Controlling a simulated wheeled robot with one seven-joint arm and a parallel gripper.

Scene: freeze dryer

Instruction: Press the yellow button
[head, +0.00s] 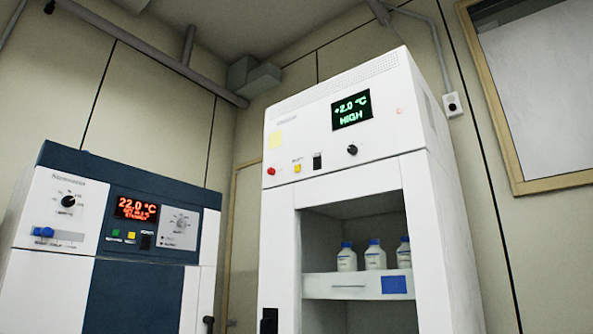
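Two yellow buttons show in the head view. One yellow button (297,168) is on the front panel of the tall white cabinet (280,220), between a red knob (271,171) and a black switch (317,161). The other yellow button (131,237) is on the panel of the blue and white unit (60,270) at left, between a green button (115,234) and a black switch (146,241). Whether either is pressed cannot be told. My gripper is not in view.
The white cabinet's display (351,110) reads +2.0 °C HIGH, with a black knob (352,150) below. Its open compartment holds three bottles (375,257) on a drawer-like shelf (340,286). The left unit's red display (137,209) reads 22.0 °C. The space before both panels looks clear.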

